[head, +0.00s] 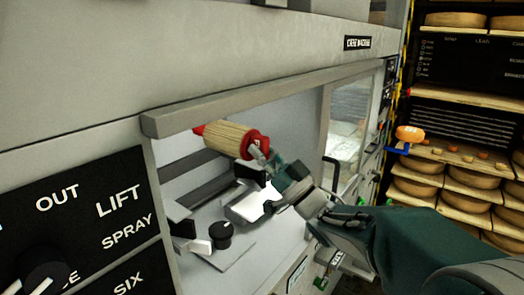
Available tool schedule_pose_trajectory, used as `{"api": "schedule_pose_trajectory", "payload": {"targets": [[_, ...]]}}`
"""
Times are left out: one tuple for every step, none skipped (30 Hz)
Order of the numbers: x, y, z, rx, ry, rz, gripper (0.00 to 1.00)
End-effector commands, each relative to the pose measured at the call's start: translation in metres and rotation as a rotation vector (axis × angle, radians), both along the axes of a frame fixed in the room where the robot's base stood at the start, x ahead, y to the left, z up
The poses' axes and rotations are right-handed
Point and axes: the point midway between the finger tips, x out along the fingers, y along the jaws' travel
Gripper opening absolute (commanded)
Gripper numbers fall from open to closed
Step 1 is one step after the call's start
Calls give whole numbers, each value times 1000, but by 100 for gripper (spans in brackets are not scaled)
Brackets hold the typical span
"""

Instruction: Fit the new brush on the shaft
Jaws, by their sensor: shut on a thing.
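The brush (231,137) is a pale bristled roller with red ends, seen in the head view in front of the machine's open bay. My gripper (259,152) is shut on the red right end of the brush and holds it up in the air, roughly level and tilted a little down to the right. A short black knob-like post (221,236) stands on the bay floor below the brush; I cannot tell if it is the shaft. The fingertips are partly hidden against the red end.
The machine's bay (290,120) has a grey frame around it. A panel (90,215) with white words is at the left. Shelves of cheese wheels (414,187) stand at the right, with an orange item (409,133) on a blue-edged ledge.

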Motion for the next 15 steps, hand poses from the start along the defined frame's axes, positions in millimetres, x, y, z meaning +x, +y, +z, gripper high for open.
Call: {"api": "schedule_pose_trajectory", "payload": {"targets": [[0,0,1,1,-2,0,0],[0,0,1,1,-2,0,0],[0,0,1,1,-2,0,0],[0,1,1,1,-2,0,0],[1,1,1,1,-2,0,0],[1,2,1,1,-2,0,0],[2,2,1,1,-2,0,0],[2,3,1,1,-2,0,0],[3,3,1,1,-2,0,0],[3,4,1,1,-2,0,0],[3,5,1,1,-2,0,0],[4,5,1,1,-2,0,0],[4,6,1,1,-2,0,0],[5,6,1,1,-2,0,0],[5,7,1,1,-2,1,0]]}}
